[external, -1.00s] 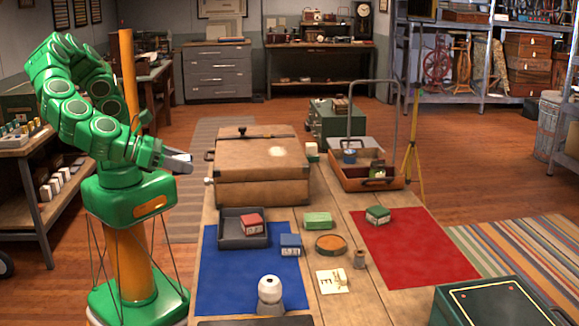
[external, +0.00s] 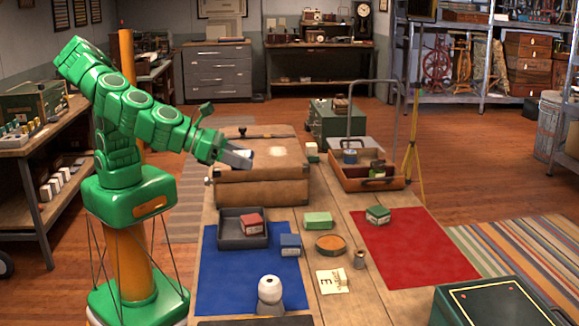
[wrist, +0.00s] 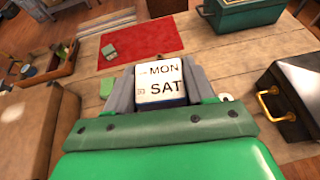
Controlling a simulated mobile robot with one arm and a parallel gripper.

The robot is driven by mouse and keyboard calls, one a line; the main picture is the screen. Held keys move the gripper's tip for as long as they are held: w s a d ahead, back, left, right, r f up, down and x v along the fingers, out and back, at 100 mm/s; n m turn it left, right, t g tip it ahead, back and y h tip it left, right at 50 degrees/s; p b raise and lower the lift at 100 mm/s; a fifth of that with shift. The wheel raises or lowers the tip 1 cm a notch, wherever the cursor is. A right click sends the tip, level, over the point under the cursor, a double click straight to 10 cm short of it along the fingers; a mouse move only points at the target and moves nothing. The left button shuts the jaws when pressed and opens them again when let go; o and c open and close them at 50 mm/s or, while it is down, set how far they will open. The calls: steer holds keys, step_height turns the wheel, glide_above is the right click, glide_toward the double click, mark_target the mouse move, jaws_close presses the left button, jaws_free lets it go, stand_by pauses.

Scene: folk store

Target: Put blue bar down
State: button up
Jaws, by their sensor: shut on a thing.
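My gripper (external: 240,154) is shut on a block, the blue bar (wrist: 161,83), which has white faces lettered MON and SAT and a blue edge. In the wrist view it sits between the two grey fingers. In the external view my gripper is raised in front of the brown suitcase (external: 262,188), overlapping its upper left in the picture, and only a small pale part of the bar shows. I cannot tell its height above the table.
The wooden table (external: 335,208) carries a blue mat (external: 240,285), a grey tray (external: 230,242), a red-topped box, a blue box (external: 290,245), a green block (external: 318,220), a round orange dish (external: 330,243) and a red mat (external: 425,255). Bare wood shows between the mats.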

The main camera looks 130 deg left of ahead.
steer(key=w+a+r+m+t+h, duration=0.15)
steer(key=w+a, duration=0.25)
steer(key=a, duration=0.4)
steer(key=w+a+m+t+h, duration=0.1)
steer(key=w+a+m+h, duration=0.15)
steer(key=w+a, duration=0.4)
steer(key=s+a+f+m+h, duration=0.1)
steer(key=s+a+m+h, duration=0.15)
steer(key=a, duration=0.65)
steer(key=s+a+f+m+h, duration=0.1)
steer(key=s+a+m+h, duration=0.15)
steer(key=a, duration=0.65)
steer(key=n, duration=0.1)
glide_above(374, 241)
steer(key=shift+t, duration=0.25)
steer(key=shift+s+d+f, duration=0.1)
steer(key=shift+f, duration=15.4)
